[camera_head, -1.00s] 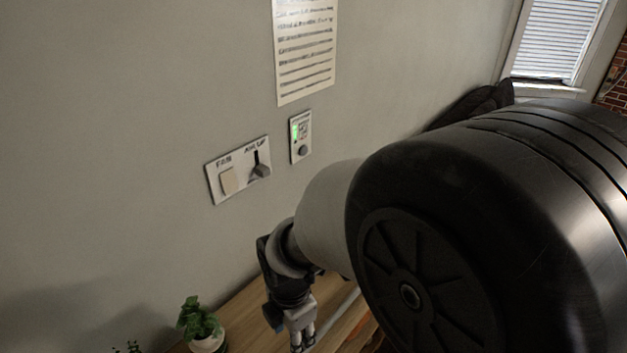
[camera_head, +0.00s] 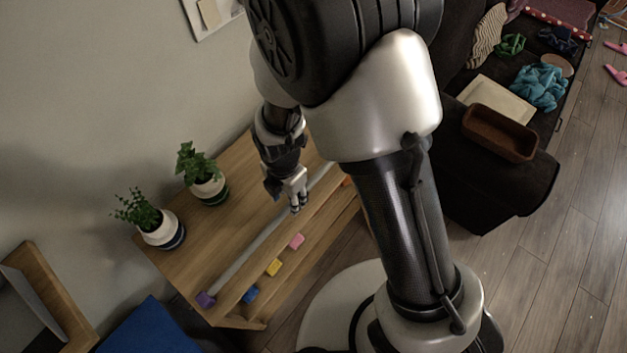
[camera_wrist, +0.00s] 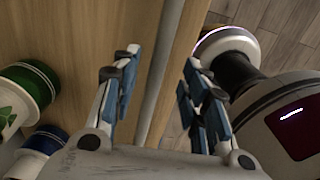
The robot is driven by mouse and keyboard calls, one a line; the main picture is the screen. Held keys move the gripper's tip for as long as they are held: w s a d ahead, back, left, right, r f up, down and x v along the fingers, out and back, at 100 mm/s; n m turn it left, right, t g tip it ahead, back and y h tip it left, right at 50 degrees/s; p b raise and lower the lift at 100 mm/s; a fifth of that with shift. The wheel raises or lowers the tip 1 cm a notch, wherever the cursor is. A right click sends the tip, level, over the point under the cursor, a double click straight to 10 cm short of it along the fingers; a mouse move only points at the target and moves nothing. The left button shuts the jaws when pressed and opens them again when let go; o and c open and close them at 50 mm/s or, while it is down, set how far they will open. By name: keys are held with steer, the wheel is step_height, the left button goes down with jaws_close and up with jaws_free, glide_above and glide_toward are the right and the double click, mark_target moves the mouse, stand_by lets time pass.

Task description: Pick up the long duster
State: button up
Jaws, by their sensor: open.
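The long duster is a pale grey rod (camera_head: 248,250) lying along the wooden shelf top, with a purple piece at its near left end. My gripper (camera_head: 296,205) is over the rod, pointing down, with its fingers apart and empty. In the wrist view, the rod (camera_wrist: 165,70) runs between the two spread fingers of my gripper (camera_wrist: 161,60). I cannot tell how far the fingertips are above the rod. My gripper and arm hide part of the rod's far end.
Two potted plants (camera_head: 206,187) (camera_head: 163,234) stand on the wooden shelf top (camera_head: 190,240) near the wall. Several coloured blocks (camera_head: 274,267) sit on a lower ledge. A dark sofa (camera_head: 500,185) with a brown bin (camera_head: 499,133) is at the right. Wooden floor (camera_head: 575,250) is open there.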

step_height(320, 180, down, 5)
steer(key=shift+f+b, duration=0.15)
steer(key=shift+b, duration=1)
steer(key=shift+c, duration=0.2)
jaws_close()
